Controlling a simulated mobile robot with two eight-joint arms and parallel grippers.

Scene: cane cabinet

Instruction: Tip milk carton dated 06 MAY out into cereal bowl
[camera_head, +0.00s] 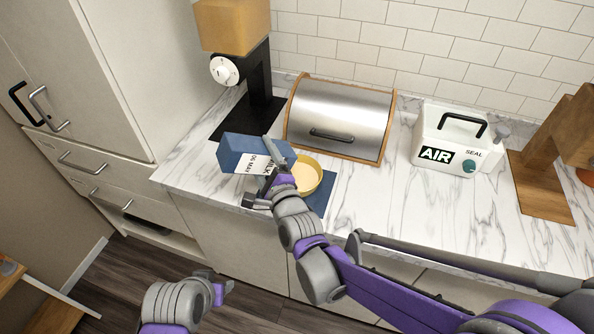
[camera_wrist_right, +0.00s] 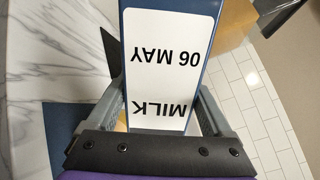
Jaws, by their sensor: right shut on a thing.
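The blue milk carton (camera_head: 243,150) is tilted well over onto its side above the counter. Its white label reads MILK and 06 MAY in the right wrist view (camera_wrist_right: 165,60). My right gripper (camera_head: 266,181) is shut on the carton, with a finger on each side of it in the wrist view. The yellow cereal bowl (camera_head: 316,166) stands just right of the carton on a blue mat (camera_head: 322,204); its inside looks pale, and my gripper partly covers it. I cannot tell whether milk is flowing. My left gripper (camera_head: 222,286) is low in front of the counter, its fingers unclear.
A steel bread box (camera_head: 340,112) stands behind the bowl. A dispenser (camera_head: 258,80) on a black stand is at the back left. A white AIR SEAL box (camera_head: 450,140) and a wooden stand (camera_head: 545,165) are to the right. Marble counter (camera_head: 380,205) is clear between.

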